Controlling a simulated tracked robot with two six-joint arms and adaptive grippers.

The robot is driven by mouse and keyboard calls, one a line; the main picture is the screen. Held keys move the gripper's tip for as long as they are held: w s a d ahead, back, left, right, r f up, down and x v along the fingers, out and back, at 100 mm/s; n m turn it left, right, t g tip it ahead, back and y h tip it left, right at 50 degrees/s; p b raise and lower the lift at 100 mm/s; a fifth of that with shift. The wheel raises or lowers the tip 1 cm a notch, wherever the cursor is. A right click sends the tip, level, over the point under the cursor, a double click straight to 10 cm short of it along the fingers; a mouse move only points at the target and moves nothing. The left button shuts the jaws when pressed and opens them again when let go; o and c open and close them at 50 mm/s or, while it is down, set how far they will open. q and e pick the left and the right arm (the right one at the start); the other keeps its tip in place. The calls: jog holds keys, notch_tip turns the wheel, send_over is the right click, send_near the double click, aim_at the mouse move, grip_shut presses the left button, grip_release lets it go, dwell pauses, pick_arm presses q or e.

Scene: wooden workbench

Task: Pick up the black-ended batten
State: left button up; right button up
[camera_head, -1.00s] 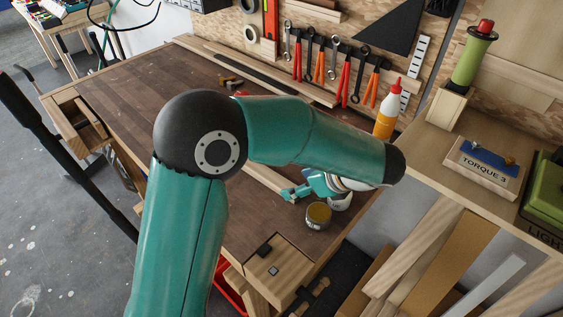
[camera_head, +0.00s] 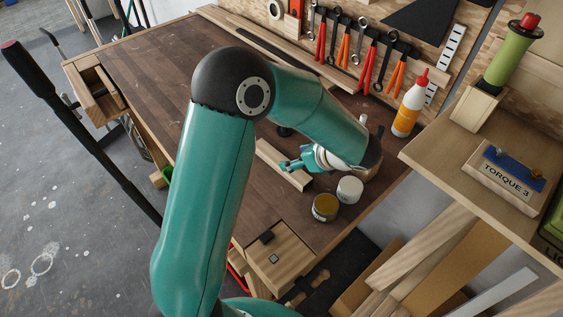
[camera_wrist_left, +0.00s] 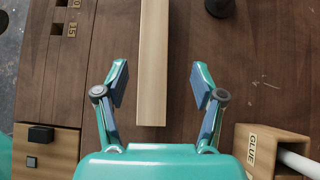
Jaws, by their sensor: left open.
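A pale wooden batten (camera_head: 287,172) lies on the dark workbench, partly hidden by my left arm and gripper in the head view. In the left wrist view the batten (camera_wrist_left: 153,60) runs from the top edge down between the fingers. Its near end is plain wood; its far end is out of frame, so I cannot tell if that end is black. My left gripper (camera_head: 290,164) is open. In the wrist view its fingertips (camera_wrist_left: 158,80) stand apart on either side of the batten, with gaps and nothing gripped. My right gripper is not in view.
A yellowish tin (camera_head: 325,207) and a white tin (camera_head: 349,190) stand close by. A glue bottle (camera_head: 409,104) is at the back right. A wooden box marked GLUE (camera_wrist_left: 262,145) is right of the gripper. A black strip (camera_head: 262,47) lies along the back. The bench's left is clear.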

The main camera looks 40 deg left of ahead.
pick_arm(q)
jog(key=x, duration=0.2)
jog(key=p+x, duration=0.1)
jog(key=x, duration=0.1)
jog(key=s+x, duration=0.1)
jog(key=x, duration=0.1)
jog(key=shift+w+a+f, duration=0.1)
jog(key=shift+a+f, duration=0.05)
jog(key=c, duration=1.3)
